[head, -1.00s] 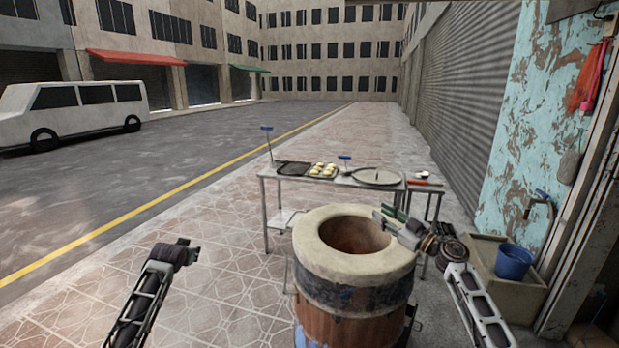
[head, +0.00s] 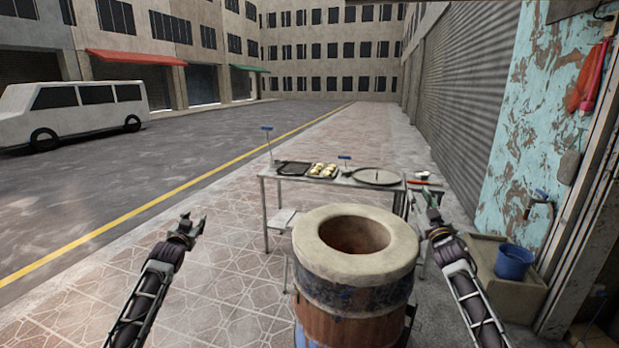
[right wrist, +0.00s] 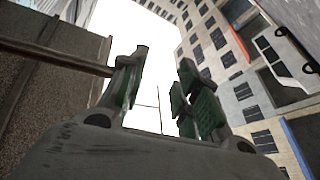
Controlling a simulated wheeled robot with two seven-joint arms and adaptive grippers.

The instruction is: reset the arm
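My left gripper (head: 193,222) is raised over the pavement at the left of the head view, with its fingers apart and nothing between them. My right gripper (head: 430,200) points up just right of the barrel oven's rim, apart from it. In the right wrist view, the right gripper's (right wrist: 158,95) green-padded fingers stand apart with only sky and buildings between them. The barrel oven (head: 318,234) stands upright in front of me, with a pale round rim and a dark open mouth.
A metal table (head: 330,183) behind the oven bears a dark tray (head: 292,168), a tray of pale dough pieces (head: 323,170) and a round pan (head: 377,176). A blue bucket (head: 513,262) sits on a stone basin (head: 525,295) at right. The pavement left of the oven is clear.

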